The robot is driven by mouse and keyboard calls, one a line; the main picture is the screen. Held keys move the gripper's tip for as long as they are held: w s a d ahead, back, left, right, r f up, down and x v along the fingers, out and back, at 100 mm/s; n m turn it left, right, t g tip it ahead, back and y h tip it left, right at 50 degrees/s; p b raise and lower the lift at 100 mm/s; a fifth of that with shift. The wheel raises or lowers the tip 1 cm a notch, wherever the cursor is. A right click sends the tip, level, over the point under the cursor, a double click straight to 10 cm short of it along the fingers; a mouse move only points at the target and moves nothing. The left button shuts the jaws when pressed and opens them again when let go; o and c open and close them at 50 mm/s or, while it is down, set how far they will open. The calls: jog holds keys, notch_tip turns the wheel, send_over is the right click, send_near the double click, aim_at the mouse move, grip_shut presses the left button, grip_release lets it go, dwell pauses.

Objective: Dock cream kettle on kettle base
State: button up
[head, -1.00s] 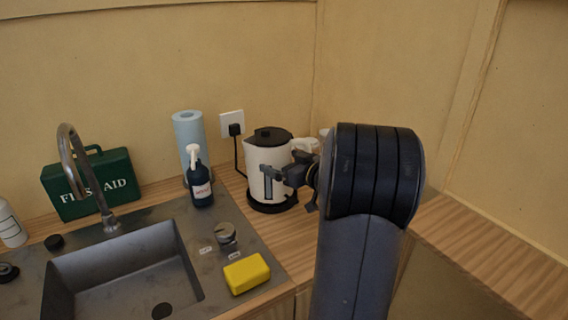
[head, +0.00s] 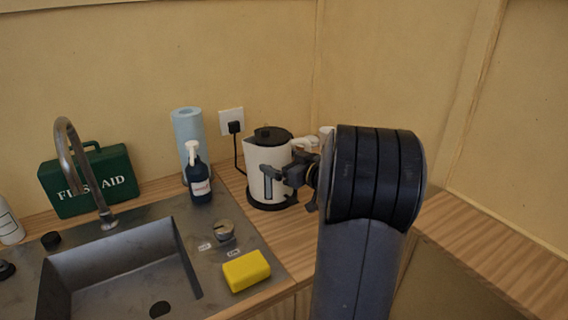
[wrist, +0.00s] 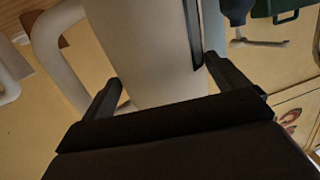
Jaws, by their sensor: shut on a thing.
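The cream kettle (head: 258,164), with a black lid and a water window, stands upright on the counter by the back wall. Its dark round kettle base (head: 270,206) shows directly under it; I cannot tell whether the kettle is fully seated. My gripper (head: 283,174) is shut on the kettle's body from the right and front. In the wrist view the cream kettle body (wrist: 150,50) fills the space between the fingers of my gripper (wrist: 165,88), and its handle curves out at left. My arm hides the counter to the right.
A wall socket (head: 231,118) with a black plug and cord is behind the kettle. A soap bottle (head: 200,186), blue paper roll (head: 188,126), yellow sponge (head: 246,271), sink (head: 120,265) with tap and green first aid box (head: 90,180) lie left. A white object (head: 326,130) is partly hidden behind my arm.

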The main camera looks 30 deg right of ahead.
jog(key=o, duration=1)
jog(key=shift+f, duration=0.1)
jog(key=shift+s, duration=0.1)
jog(key=shift+s+d+b, duration=0.15)
jog(key=shift+s+b, duration=0.4)
jog(key=b+v, duration=0.4)
jog(key=v, duration=0.5)
jog(key=shift+s+b, duration=0.35)
jog(key=shift+b, duration=0.05)
